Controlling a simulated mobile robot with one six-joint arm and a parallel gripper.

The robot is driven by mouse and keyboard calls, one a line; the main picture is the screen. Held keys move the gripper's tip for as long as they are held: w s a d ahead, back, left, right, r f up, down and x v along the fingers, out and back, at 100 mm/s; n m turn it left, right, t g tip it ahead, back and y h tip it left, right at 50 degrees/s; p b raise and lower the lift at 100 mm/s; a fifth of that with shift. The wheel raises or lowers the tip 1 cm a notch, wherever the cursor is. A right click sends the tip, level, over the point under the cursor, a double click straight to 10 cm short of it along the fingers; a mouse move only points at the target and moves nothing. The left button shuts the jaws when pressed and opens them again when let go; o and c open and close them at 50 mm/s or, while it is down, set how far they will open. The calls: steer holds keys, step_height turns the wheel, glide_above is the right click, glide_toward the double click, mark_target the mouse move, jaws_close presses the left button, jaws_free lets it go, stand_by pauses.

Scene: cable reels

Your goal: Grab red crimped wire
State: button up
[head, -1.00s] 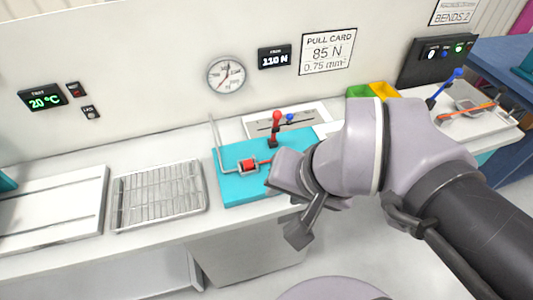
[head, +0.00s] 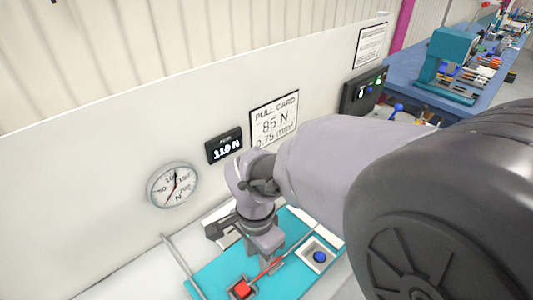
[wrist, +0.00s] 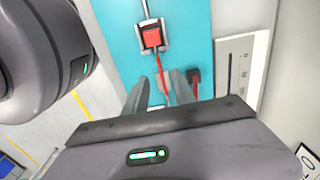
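The red wire (head: 270,268) runs slantwise over the turquoise board (head: 215,277), from a red block in a metal holder (head: 242,289). In the wrist view the red wire (wrist: 161,78) extends from the red block (wrist: 151,37) down between my fingers. My gripper (wrist: 159,88) is open, with one finger on each side of the wire and gaps showing. In the head view my gripper (head: 267,252) is low over the board, beside the wire. The wire's far end and any crimp are hard to make out.
A red lever (wrist: 193,78) stands close to my right finger in the wrist view. A blue knob (head: 319,257) sits on the board's right. A bent metal rod (head: 180,262) is at the left. The wall panel with a gauge (head: 172,185) rises close behind.

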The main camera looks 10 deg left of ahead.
mark_target(261, 273)
steer(key=f+b, duration=0.1)
steer(key=f, duration=0.2)
steer(key=f+b, duration=0.1)
steer(key=f, duration=0.2)
steer(key=f+b, duration=0.2)
steer(key=f, duration=0.1)
steer(key=shift+w+d, duration=0.1)
steer(key=shift+d, duration=0.2)
steer(key=shift+r, duration=0.15)
steer(key=shift+c, duration=0.3)
jaws_close()
